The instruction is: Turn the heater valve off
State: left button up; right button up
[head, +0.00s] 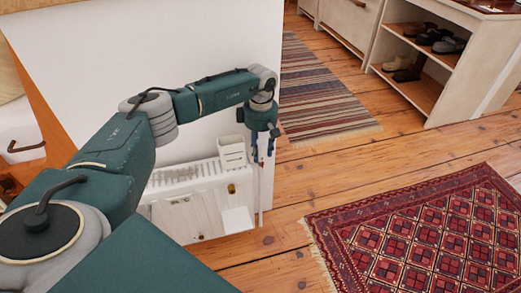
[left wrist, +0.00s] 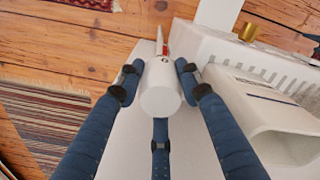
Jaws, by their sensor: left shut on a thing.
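The white heater (head: 188,212) stands against the white wall, with a grille on its top. In the left wrist view, the heater valve (left wrist: 161,88) is a white cylindrical knob with a red mark near its far end. My left gripper (head: 262,153) reaches down at the heater's right end. In the left wrist view its blue fingers (left wrist: 158,90) are closed around the valve knob. In the head view the fingers mostly hide the knob, and a thin white pipe runs down below it. The knob's exact setting cannot be read. My right gripper is not in view.
A brass fitting (head: 231,188) is on the heater. A red patterned rug (head: 420,235) and a striped rug (head: 318,95) lie on the wooden floor. A shoe shelf (head: 440,60) stands at the back right.

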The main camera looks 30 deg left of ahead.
aim_at(262, 143)
pick_arm(q)
jog(key=shift+d+r, duration=0.1)
jog(key=shift+d, duration=0.1)
jog(key=o, duration=0.9)
jog(key=shift+c, duration=0.2)
notch_tip(262, 143, up, 12)
